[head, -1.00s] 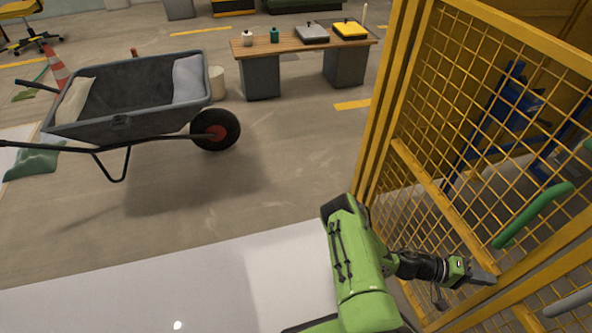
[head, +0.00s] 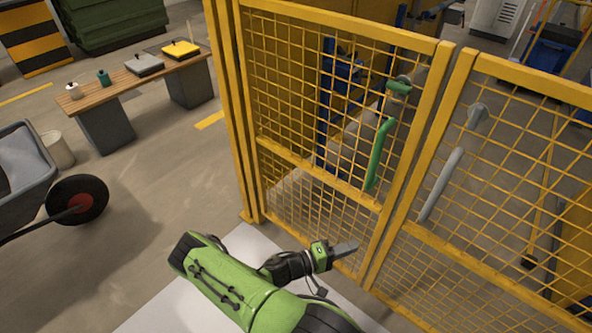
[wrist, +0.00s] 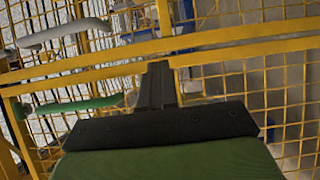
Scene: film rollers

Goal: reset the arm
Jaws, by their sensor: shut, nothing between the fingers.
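My gripper (head: 345,249) is at the end of my green arm, low in the middle of the head view. Its fingers are shut and empty. In the head view it appears in front of the yellow mesh gate (head: 290,158); I cannot tell whether it touches the mesh. In the wrist view the shut fingers (wrist: 159,85) point towards the yellow frame bars (wrist: 220,37). A green handle (head: 378,155) is on the left gate panel, above my gripper, and a grey handle (head: 452,172) is on the right panel. Both are apart from the fingers.
A wheelbarrow (head: 28,165) stands at the left. Behind it is a wooden workbench (head: 135,80) with small items on it. The mesh panels close off the right side. Open floor (head: 160,175) lies between the wheelbarrow and the gate.

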